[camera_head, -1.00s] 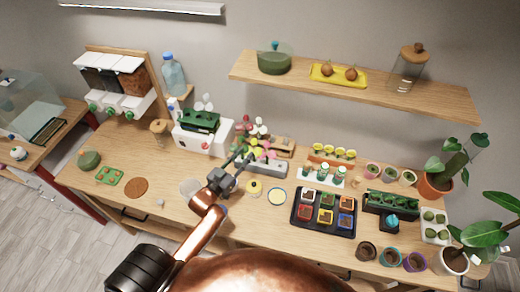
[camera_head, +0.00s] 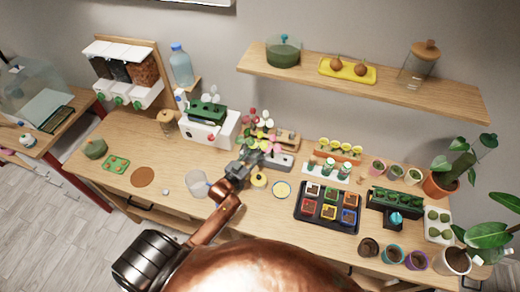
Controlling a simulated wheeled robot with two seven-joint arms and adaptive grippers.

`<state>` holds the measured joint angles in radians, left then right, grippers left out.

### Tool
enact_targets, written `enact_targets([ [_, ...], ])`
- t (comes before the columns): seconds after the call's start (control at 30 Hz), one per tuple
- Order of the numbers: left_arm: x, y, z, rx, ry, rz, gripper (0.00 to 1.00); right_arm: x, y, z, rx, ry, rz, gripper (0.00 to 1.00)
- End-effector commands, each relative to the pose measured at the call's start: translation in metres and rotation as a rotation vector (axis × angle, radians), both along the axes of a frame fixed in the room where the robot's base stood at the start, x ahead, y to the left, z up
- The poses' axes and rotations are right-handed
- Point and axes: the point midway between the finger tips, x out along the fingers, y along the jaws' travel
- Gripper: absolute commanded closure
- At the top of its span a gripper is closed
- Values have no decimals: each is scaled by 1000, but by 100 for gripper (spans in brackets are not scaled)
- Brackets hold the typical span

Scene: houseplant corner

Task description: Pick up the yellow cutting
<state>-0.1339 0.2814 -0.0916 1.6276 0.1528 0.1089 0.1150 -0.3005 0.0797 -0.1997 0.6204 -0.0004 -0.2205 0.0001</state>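The cuttings stand in a cluster at the back middle of the table, with white, pink, red and yellow heads. A yellow cutting (camera_head: 253,143) shows low in the cluster, partly hidden by my gripper. The grey rack (camera_head: 281,161) beside it is also partly hidden. My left gripper (camera_head: 254,157) reaches in from the lower left, its fingers at the front of the cluster close to the yellow head. I cannot tell whether the fingers touch it or how wide they are apart. My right gripper is not in view.
A white machine (camera_head: 209,130) is behind to the left. A black tray (camera_head: 327,208) of colored pots lies to the right. The shelf (camera_head: 350,85) hangs above.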

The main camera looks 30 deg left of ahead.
Motion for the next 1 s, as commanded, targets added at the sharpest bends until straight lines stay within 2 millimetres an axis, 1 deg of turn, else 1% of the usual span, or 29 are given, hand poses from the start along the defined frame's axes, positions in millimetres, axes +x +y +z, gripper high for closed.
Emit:
enact_targets([
  [0.03,8,-1,1,0,-1,0,73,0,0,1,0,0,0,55],
  [0.17,19,-2,0,-1,1,0,73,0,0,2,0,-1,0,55],
  [0.43,21,-2,-1,-1,1,0,74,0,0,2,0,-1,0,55],
  [0.8,20,-1,-1,-1,1,0,99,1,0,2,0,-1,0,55],
  [1.0,20,-1,-1,0,1,0,100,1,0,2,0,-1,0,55],
])
